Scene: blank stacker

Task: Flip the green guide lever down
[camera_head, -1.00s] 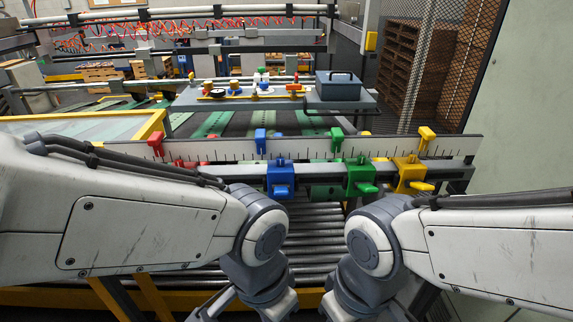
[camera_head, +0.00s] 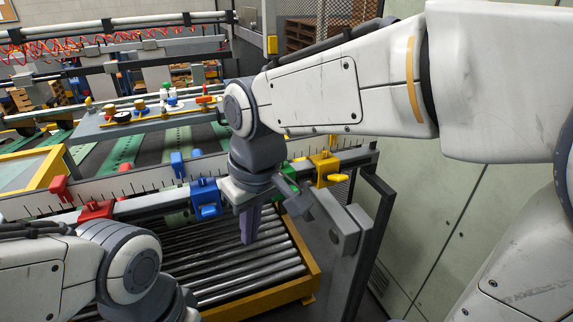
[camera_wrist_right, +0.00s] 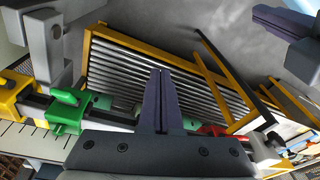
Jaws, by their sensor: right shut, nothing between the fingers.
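The green guide (camera_head: 288,171) sits on the grey rail between the blue and yellow guides, partly hidden behind my right wrist in the head view. It shows more fully in the right wrist view (camera_wrist_right: 66,117), left of the fingers. Whether its lever is up or down I cannot tell. My right gripper (camera_head: 248,236) points down in front of the rail, just left of the green guide. Its purple fingers (camera_wrist_right: 161,75) are together and empty, apart from the guide. My left arm is at the lower left; its fingers are outside the head view.
The yellow guide (camera_head: 325,169) is close right of my right wrist. The blue guide (camera_head: 205,198) and red guide (camera_head: 95,210) are to its left. A grey bracket (camera_head: 350,232) stands at the rail's right end. Rollers (camera_head: 235,265) lie below.

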